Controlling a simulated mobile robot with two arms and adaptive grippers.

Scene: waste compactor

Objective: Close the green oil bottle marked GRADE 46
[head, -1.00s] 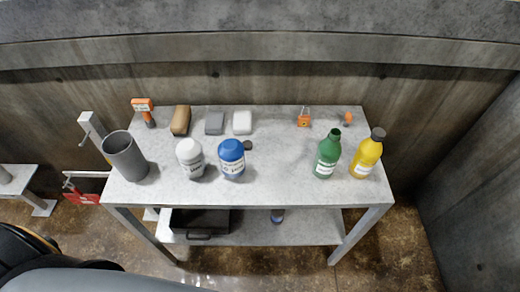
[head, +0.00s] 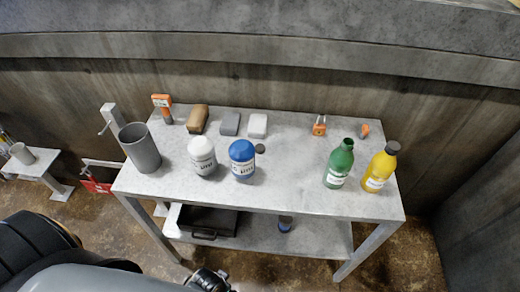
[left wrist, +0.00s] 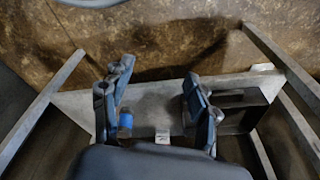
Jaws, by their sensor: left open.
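The green bottle (head: 339,165) stands upright near the right end of the grey table (head: 290,190). Its neck looks bare, with no cap seen on it; its label is too small to read. A small dark round piece, possibly a cap (head: 260,148), lies on the table behind the blue bottle. My left gripper (left wrist: 157,82) is open and empty in the left wrist view, with the lower shelf beneath it. Part of my left arm shows at the bottom of the head view, well short of the green bottle. My right gripper is not in view.
A yellow bottle (head: 380,168) with a dark cap stands right of the green one. White (head: 203,158) and blue (head: 242,160) bottles and a grey bin (head: 140,150) stand left. Blocks and orange tools line the back. The table between the blue and green bottles is clear.

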